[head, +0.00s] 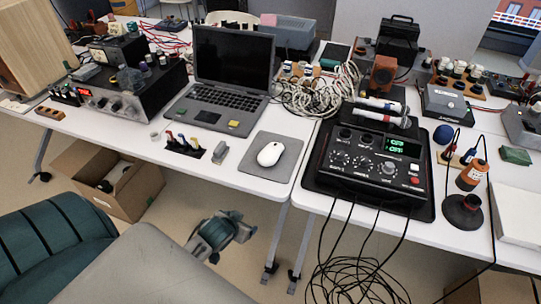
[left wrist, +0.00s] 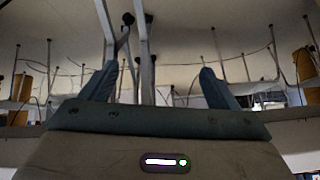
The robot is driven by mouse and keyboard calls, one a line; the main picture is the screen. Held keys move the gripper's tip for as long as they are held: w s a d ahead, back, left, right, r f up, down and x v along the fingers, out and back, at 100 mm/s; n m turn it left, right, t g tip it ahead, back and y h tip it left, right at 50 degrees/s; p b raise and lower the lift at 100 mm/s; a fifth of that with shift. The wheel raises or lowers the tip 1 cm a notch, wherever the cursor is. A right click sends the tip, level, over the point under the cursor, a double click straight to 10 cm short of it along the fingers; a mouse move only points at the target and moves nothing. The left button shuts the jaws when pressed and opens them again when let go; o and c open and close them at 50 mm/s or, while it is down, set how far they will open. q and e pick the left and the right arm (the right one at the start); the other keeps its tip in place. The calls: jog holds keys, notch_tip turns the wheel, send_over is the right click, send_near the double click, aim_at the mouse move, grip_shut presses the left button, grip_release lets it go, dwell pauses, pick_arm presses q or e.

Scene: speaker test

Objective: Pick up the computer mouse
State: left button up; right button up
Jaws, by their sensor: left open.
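The white computer mouse (head: 270,154) lies on a grey mouse pad (head: 287,146) near the front edge of the white table, right of the open laptop. My left gripper (head: 228,238) is below and in front of the table edge in the head view, apart from the mouse. Its two blue-grey fingers stand apart with nothing between them in the left wrist view (left wrist: 156,82). The wrist view does not show the mouse. My right gripper is in neither view.
The laptop (head: 234,58) stands behind the mouse. A small grey item (head: 220,152) lies left of the pad. A black control box (head: 372,162) with knobs is to the right, its cables hanging over the edge. A cardboard box (head: 125,190) sits on the floor.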

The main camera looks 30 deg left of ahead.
pick_arm(q)
notch_tip(320, 180, up, 12)
jog(key=d+t, duration=0.2)
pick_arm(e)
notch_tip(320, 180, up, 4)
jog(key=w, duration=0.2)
pick_arm(q)
jog(key=t, duration=0.4)
send_near(266, 158)
jog(key=shift+w+a+f+h+b, duration=0.35)
jog(key=shift+w+a, duration=0.25)
jog(key=shift+a, duration=0.2)
jog(key=shift+w+a+r+n, duration=0.1)
jog(key=shift+w+r+n, duration=0.05)
jog(key=shift+w+n, duration=0.15)
jog(key=x, duration=0.5)
jog(key=shift+w, duration=0.2)
jog(key=x, duration=0.3)
jog(key=d+x, duration=0.1)
jog(key=x, duration=0.1)
jog(key=shift+w+f+p, duration=0.1)
jog(key=shift+f+p, duration=0.15)
jog(key=shift+p, duration=0.05)
jog(key=c, duration=1.1)
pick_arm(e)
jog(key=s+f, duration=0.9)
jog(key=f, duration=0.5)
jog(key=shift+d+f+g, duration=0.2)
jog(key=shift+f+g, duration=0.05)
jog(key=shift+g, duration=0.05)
